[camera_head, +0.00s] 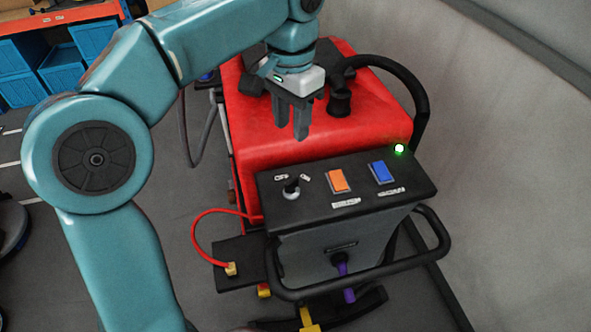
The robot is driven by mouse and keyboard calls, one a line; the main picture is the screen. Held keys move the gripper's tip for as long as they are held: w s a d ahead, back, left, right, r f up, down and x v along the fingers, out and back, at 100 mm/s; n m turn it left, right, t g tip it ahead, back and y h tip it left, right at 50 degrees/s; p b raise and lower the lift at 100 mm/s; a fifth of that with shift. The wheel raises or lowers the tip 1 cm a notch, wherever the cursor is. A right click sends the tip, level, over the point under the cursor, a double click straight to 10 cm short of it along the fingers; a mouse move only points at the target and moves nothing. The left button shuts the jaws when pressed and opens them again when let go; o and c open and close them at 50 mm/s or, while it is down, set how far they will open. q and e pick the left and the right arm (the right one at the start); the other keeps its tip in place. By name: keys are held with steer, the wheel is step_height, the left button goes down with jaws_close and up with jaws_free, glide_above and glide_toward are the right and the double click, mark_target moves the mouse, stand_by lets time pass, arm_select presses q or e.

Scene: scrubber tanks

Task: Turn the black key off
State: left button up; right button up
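The black key (291,187) stands up from the dark control panel (268,208) of a red scrubber machine, near the panel's left end. White "OFF" and "ON" labels lie to either side behind it; its exact turn is too small to tell. My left gripper (292,130) points down over the red body, behind and above the key. Its two dark fingers are a little apart with nothing between them, and it does not touch the key. My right gripper is not in view.
On the panel are an orange switch (338,181), a blue switch (380,172) and a lit green lamp (399,149). A black handle bar (436,232) loops around the front. A red cable (203,218) hangs at left. A pale wall (510,150) stands close on the right.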

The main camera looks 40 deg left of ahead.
arm_select(q)
glide_toward(291, 181)
steer(key=shift+s+d+f, duration=0.2)
steer(key=shift+s+f, duration=0.2)
steer(key=shift+s, duration=0.1)
steer(key=f, duration=0.2)
steer(key=w+f, duration=0.1)
steer(key=f, duration=0.1)
steer(key=a+f, duration=0.1)
steer(key=f, duration=0.1)
steer(key=shift+w, duration=0.15)
steer(key=shift+s+d+f, duration=0.3)
steer(key=shift+s+f, duration=0.1)
steer(key=shift+f, duration=0.35)
steer(key=shift+s+d+f, duration=0.1)
steer(key=shift+d+f, duration=0.05)
steer(key=shift+f, duration=0.05)
steer(key=shift+w+a+f, duration=0.35)
steer(key=shift+w, duration=0.15)
steer(key=shift+s+d+r, duration=0.2)
steer(key=shift+s+d, duration=0.05)
steer(key=shift+s, duration=0.1)
jaws_close()
steer(key=shift+w+a, duration=0.1)
